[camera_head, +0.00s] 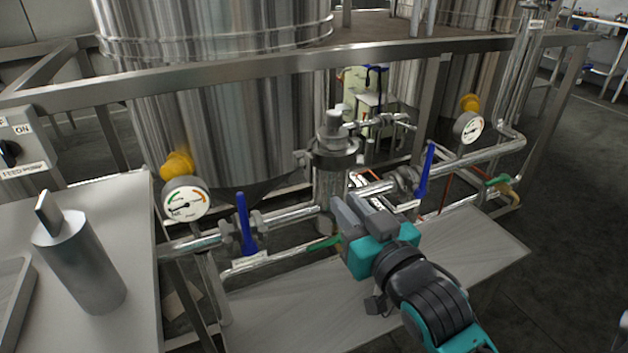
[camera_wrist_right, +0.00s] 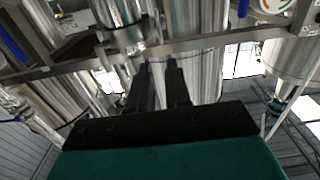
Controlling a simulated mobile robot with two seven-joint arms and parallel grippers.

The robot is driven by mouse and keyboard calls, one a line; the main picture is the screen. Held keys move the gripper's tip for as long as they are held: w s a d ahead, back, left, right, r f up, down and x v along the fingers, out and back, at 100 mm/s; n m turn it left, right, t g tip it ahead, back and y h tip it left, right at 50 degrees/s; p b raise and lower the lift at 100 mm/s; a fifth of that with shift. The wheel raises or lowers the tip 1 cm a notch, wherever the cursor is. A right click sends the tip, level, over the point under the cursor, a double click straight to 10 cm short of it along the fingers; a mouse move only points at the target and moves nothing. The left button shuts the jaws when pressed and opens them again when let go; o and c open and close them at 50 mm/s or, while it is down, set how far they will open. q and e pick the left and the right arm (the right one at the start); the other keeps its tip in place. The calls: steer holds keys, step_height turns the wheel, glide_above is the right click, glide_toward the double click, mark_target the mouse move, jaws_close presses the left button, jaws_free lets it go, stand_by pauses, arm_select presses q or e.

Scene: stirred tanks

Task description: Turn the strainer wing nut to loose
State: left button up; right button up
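The strainer (camera_head: 330,183) is an upright steel cylinder in the pipe line, with a dark collar (camera_head: 335,153) and a pale capped top (camera_head: 334,122). A small light fitting (camera_head: 302,158) sticks out at the collar's left. I cannot tell for sure which of these parts is the wing nut, or how it is turned. My right gripper (camera_head: 352,212) is in front of the strainer's lower body, below the collar. In the right wrist view its two dark fingers (camera_wrist_right: 159,85) stand apart with nothing between them. My left gripper is not in view.
Blue-handled valves (camera_head: 246,225) and (camera_head: 425,172) flank the strainer. Pressure gauges (camera_head: 187,200) and (camera_head: 468,128) stand on the pipe. A grey bench (camera_head: 130,235) holds a metal cylinder (camera_head: 78,262).

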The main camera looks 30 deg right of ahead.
mark_target(312, 165)
steer(key=w, duration=0.4)
steer(key=w+b, duration=0.1)
steer(key=w, duration=0.7)
steer(key=shift+d+b, duration=0.35)
steer(key=shift+w, duration=0.35)
jaws_close()
